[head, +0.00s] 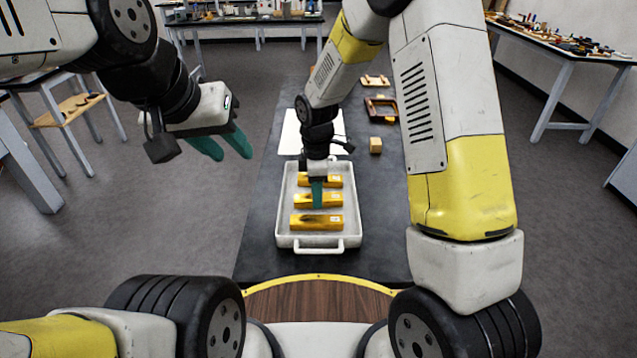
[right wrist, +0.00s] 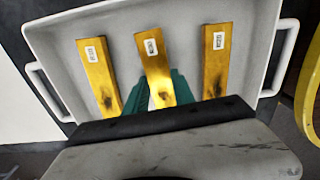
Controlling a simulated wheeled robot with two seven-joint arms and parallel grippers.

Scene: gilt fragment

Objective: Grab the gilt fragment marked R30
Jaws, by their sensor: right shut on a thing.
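Three gilt fragments lie side by side in a white tray (head: 283,215). The middle fragment (right wrist: 157,72) is between the green fingers of my right gripper (right wrist: 160,92), which is shut on it; it also shows in the head view (head: 302,200). The near fragment (head: 317,222) and the far fragment (head: 335,181) are apart from the fingers. Each has a small white label and dark marks; the label writing is too small to read surely. I cannot tell whether the middle one is off the tray floor. My left gripper (head: 222,147) is open and empty, left of the table.
The tray stands on a dark table (head: 262,225). Behind it are a white sheet (head: 290,135), a small wooden block (head: 376,145) and a brown frame (head: 380,108). A cluttered bench (head: 570,50) stands at the right. The dark table is bare left of the tray.

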